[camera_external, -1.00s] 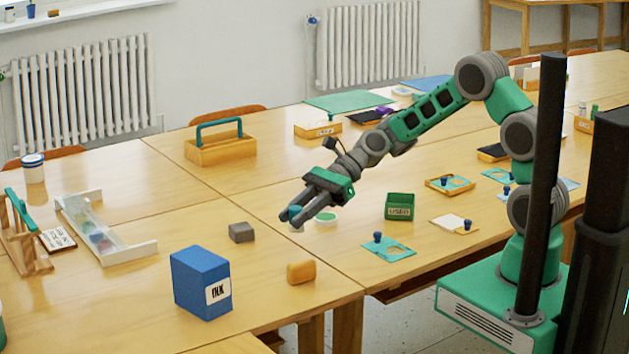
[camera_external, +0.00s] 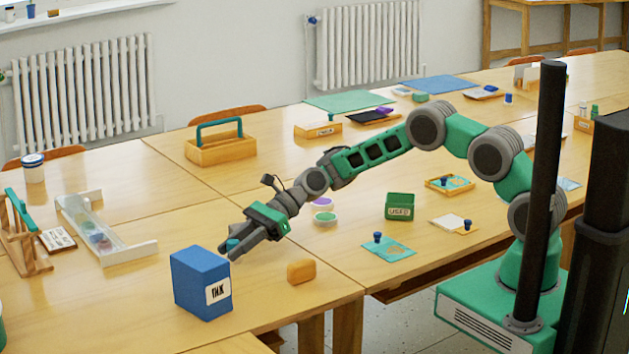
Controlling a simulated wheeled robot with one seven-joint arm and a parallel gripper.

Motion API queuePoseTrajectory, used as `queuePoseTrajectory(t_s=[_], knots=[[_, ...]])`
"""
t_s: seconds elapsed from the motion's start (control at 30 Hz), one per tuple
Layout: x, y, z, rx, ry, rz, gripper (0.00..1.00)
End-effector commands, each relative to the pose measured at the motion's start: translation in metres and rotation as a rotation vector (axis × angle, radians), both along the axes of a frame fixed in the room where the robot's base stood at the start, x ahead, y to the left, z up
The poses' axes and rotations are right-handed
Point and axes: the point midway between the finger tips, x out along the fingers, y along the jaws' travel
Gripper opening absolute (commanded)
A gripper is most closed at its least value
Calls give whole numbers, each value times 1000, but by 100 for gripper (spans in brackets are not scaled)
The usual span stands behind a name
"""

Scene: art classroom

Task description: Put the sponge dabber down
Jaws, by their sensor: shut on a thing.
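My gripper (camera_external: 233,249) is shut on the sponge dabber (camera_external: 232,244), of which only a small teal part shows between the fingers. The rest of the dabber is hidden by the fingers. The gripper points down and to the left, low over the table (camera_external: 185,229), just behind and right of the blue INK box (camera_external: 191,283). I cannot tell whether the dabber touches the tabletop.
An orange block (camera_external: 301,271) lies right of the INK box. Purple-topped (camera_external: 323,202) and green-topped (camera_external: 325,219) pots stand behind the gripper. A green USED box (camera_external: 400,205) is further right. A clear-fronted rack (camera_external: 105,230) lies left. Table between rack and gripper is bare.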

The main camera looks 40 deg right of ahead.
Motion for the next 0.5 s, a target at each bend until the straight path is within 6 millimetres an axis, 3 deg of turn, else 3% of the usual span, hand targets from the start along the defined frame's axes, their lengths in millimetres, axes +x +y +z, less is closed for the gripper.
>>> queuePoseTrajectory(t_s=[0.1, 0.43, 0.47, 0.5], knots=[[-1, -1, -23, -1, 5, -1, 0], [-1, -1, -27, -1, 4, -1, 0], [-1, -1, -26, -1, 3, 0, 28], [-1, -1, -26, -1, 3, 0, 31]])
